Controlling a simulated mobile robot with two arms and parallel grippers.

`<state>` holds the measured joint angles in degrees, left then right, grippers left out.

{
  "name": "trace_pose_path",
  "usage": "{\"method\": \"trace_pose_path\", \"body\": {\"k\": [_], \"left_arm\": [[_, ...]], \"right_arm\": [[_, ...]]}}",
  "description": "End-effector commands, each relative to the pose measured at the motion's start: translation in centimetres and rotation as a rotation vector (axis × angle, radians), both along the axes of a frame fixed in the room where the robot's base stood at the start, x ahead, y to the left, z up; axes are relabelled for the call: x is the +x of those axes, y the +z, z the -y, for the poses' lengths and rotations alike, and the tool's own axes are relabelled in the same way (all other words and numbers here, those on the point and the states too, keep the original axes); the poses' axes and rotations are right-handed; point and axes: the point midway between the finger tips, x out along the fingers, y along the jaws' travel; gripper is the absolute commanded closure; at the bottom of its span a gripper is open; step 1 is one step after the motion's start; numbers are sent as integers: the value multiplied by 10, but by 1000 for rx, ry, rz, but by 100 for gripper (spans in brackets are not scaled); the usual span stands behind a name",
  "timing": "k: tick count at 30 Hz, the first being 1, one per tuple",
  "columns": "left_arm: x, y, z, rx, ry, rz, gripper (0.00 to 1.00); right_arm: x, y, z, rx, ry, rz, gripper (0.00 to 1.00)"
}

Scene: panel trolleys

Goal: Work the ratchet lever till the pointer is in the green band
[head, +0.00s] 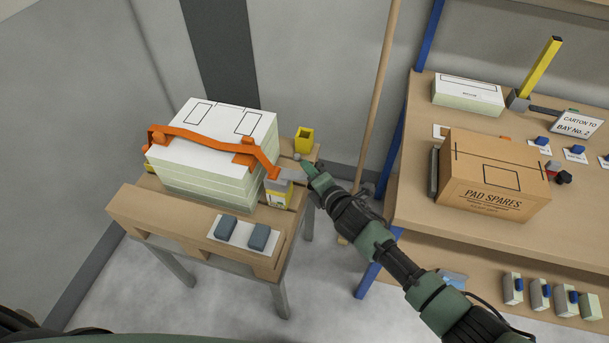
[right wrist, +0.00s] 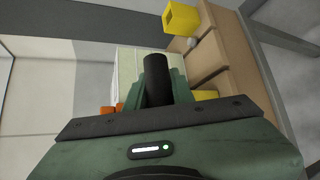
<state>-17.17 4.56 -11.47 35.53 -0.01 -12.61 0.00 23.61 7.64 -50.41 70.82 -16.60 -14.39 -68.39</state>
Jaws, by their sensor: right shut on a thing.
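An orange strap (head: 200,135) runs over a stack of white panels (head: 215,150) on a wooden pallet-topped stand (head: 180,232). At the strap's right end is a grey ratchet part (head: 292,175), beside a small yellow-and-white unit (head: 278,193). My right gripper (head: 311,170) is at the ratchet, coming in from the right. In the right wrist view it is shut on a black cylindrical lever grip (right wrist: 158,78), which stands between the green fingers (right wrist: 160,95). The pointer and green band cannot be made out. My left gripper is not in view.
Two blue-grey pads (head: 245,233) lie on a white sheet at the pallet's front. A wooden pole (head: 380,95) and a shelf rack with a carton (head: 490,175) stand at the right.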

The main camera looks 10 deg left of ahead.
Motion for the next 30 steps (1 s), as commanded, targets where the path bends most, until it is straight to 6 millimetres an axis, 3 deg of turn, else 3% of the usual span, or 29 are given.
{"method": "trace_pose_path", "body": {"k": [7, 12, 25, 30], "left_arm": [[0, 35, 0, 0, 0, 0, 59], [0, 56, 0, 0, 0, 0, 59], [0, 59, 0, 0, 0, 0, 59], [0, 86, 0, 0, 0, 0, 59]], "right_arm": [[2, 22, -7, -83, 6, -6, 100], [2, 26, -10, -175, 5, -20, 100], [2, 23, -10, -212, 4, -23, 100], [3, 36, -15, -296, 5, -35, 100]]}}
